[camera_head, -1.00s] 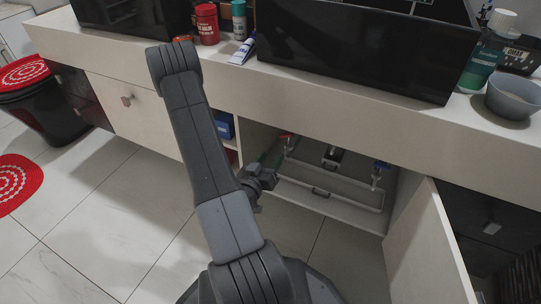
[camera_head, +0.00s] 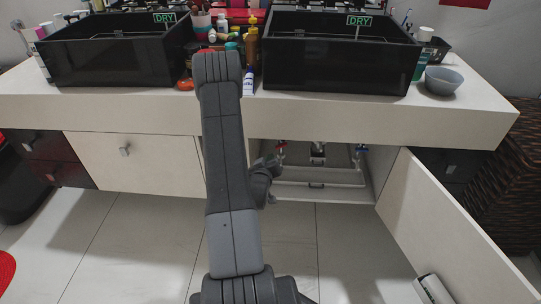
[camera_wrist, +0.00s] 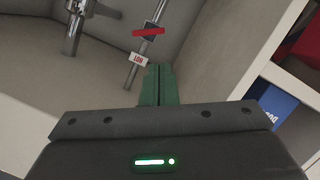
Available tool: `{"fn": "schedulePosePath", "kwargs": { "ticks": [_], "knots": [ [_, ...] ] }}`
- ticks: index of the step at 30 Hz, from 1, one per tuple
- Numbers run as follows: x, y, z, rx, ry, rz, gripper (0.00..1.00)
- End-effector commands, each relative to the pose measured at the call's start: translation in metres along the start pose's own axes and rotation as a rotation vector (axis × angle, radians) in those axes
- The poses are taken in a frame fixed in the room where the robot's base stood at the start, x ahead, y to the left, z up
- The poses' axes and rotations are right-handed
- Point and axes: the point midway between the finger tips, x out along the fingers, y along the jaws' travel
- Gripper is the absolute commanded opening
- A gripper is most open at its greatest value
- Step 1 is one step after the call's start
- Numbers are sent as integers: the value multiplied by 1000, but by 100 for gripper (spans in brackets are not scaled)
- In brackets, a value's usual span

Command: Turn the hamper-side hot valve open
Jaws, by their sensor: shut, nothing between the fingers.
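The hot valve's red handle (camera_head: 281,145) shows inside the open cabinet under the right sink. In the wrist view the red handle (camera_wrist: 148,31) lies across its metal pipe, with a white tag reading HOT (camera_wrist: 138,59) on the pipe nearer to me. My gripper (camera_wrist: 157,85) has its green fingers together and empty. They point toward the pipe, and the handle appears beyond the tips and slightly left. I see no contact with the handle. In the head view my arm partly hides the gripper at the cabinet opening.
A blue valve (camera_head: 361,148) is at the cabinet's right. The open door (camera_head: 440,215) swings out on the right, with a brown wicker hamper (camera_head: 515,170) beyond. In the wrist view, a cabinet wall (camera_wrist: 215,60) and a blue box (camera_wrist: 272,108) are right of the fingers.

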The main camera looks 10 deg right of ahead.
Motion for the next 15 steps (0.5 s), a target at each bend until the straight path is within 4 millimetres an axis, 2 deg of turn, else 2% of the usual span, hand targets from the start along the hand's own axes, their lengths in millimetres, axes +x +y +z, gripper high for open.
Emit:
{"fn": "schedulePosePath", "kwargs": {
  "ticks": [9, 15],
  "knots": [
    [57, 0, 2, 2, 2, 3, 0],
    [82, 0, 1, 2, 1, 3, 0]
  ]
}}
